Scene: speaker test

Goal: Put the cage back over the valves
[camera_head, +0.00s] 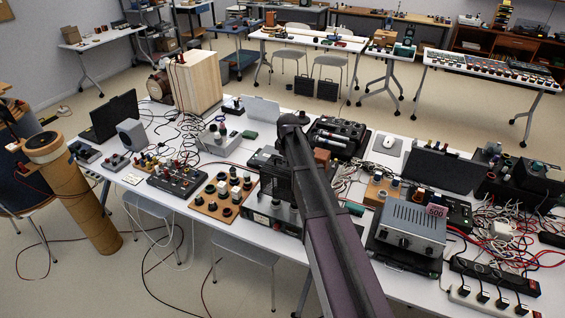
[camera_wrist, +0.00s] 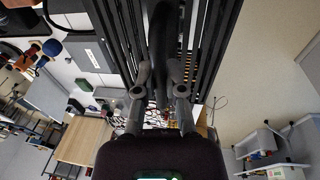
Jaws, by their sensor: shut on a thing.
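The cage (camera_wrist: 210,45) is a dark slatted frame filling the top of the wrist view. My gripper (camera_wrist: 159,88) is shut on a dark bar or handle of the cage, between its two grey fingers. In the head view the dark slatted cage (camera_head: 272,178) shows left of my arm, above or on a dark chassis (camera_head: 262,222) with a pale front at the near table edge. My arm hides my gripper and part of the cage there.
The white table (camera_head: 235,150) is crowded. A board with knobs (camera_head: 222,195) stands left of the chassis. A grey metal unit (camera_head: 411,228) and tangled cables stand at right. A dark case (camera_head: 338,133) lies behind. Little free room is left around the cage.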

